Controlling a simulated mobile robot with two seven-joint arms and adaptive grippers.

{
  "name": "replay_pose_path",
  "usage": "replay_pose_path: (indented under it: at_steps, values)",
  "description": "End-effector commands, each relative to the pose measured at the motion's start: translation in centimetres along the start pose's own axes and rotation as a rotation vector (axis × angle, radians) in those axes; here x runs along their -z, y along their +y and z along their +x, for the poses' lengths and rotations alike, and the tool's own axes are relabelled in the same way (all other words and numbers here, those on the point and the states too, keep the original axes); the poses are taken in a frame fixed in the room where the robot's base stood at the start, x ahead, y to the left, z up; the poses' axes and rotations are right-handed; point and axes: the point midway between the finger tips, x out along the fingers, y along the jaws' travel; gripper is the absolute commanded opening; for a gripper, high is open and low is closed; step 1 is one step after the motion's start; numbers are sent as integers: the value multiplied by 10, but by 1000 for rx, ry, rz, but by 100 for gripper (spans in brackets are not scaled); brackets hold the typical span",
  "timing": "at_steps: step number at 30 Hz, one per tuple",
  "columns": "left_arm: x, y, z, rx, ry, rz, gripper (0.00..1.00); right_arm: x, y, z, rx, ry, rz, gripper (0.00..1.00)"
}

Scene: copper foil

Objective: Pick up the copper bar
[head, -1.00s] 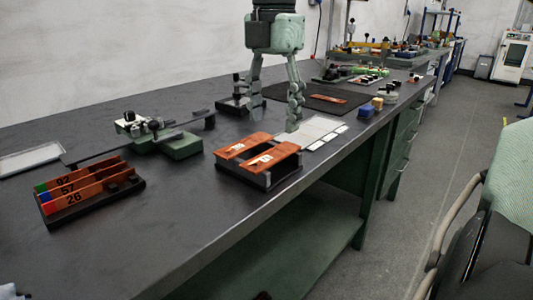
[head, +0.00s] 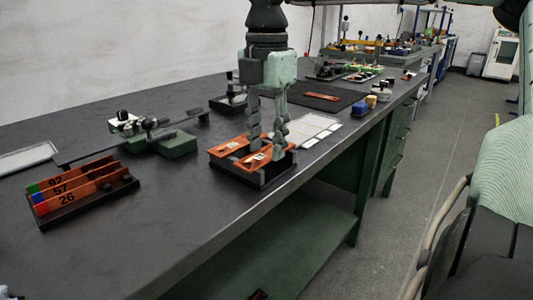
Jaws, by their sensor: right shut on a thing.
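Two orange-brown copper bars lie side by side across a black stand (head: 262,181) near the bench's front edge. The left bar (head: 228,148) lies clear on it. The right bar (head: 258,157) is between the fingers of my right gripper (head: 266,148), which points down from above and is shut on it. The fingers hide part of this bar. It looks still level with the stand; I cannot tell whether it is lifted. My left gripper is not in view.
A black rack (head: 90,206) with upright numbered copper bars stands at the left. A green and black fixture (head: 178,146) sits behind it. A white panel (head: 306,132) and a black mat (head: 345,97) with another copper bar (head: 321,96) lie beyond the stand.

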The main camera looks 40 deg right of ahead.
Motion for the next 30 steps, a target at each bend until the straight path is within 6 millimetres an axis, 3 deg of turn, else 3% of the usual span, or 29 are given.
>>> replay_pose_path:
  at_steps: [4, 20, 26, 30]
  values:
    - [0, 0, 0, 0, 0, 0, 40, 0, 0, 0, 0, 0, 0, 0]
    - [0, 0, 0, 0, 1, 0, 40, 0, 1, -7, -2, -1, 0, 0]
    - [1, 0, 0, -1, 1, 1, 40, 0, 1, -34, -5, -3, 1, 0]
    - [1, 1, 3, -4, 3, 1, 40, 0, 1, -69, -6, -4, 1, 0]
